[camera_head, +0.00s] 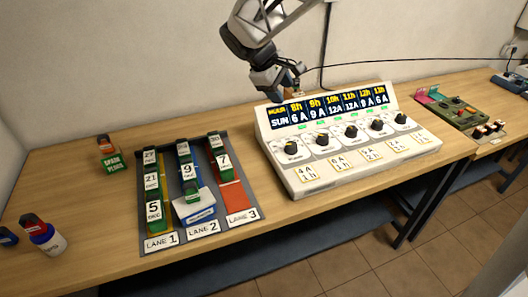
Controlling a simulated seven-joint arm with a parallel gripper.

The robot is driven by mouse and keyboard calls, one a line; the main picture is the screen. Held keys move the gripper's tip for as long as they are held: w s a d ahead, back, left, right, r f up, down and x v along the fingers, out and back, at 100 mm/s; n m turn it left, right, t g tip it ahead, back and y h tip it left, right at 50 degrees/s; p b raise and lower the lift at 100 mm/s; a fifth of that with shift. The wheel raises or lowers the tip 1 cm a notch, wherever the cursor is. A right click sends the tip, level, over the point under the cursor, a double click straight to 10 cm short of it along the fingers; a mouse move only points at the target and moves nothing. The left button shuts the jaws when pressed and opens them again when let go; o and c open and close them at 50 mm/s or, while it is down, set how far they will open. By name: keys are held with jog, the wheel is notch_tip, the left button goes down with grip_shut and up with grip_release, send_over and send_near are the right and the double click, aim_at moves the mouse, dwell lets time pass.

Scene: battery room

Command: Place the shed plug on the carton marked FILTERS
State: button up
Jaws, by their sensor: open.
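I cannot pick out a plug marked shed, or a carton that reads FILTERS. A small green box (112,161) at the left back reads like SPARE PLUGS, with a red and dark piece (103,142) at its back. My gripper (288,87) is open, above the back left part of the white control panel (345,152). A small brownish piece (298,93) is close to its fingertips; I cannot tell whether they touch. A thin dark cable (400,61) runs from near there to the right wall.
A dark rack (186,143) with LANE 1, 2 and 3 holds green numbered blocks and a blue-white unit (197,212). A green device (456,109) is on the right.

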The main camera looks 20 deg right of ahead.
jog(key=s+a+f+m+t+y, duration=0.1)
jog(key=s+a+m+y, duration=0.2)
jog(key=s, duration=1)
jog(key=s+a+f+m+t+y, duration=0.1)
jog(key=s+a+m, duration=0.3)
jog(key=s, duration=0.9)
jog(key=shift+a+f+m+y, duration=0.3)
jog(key=shift+a+f+y, duration=0.55)
jog(key=shift+a, duration=1.05)
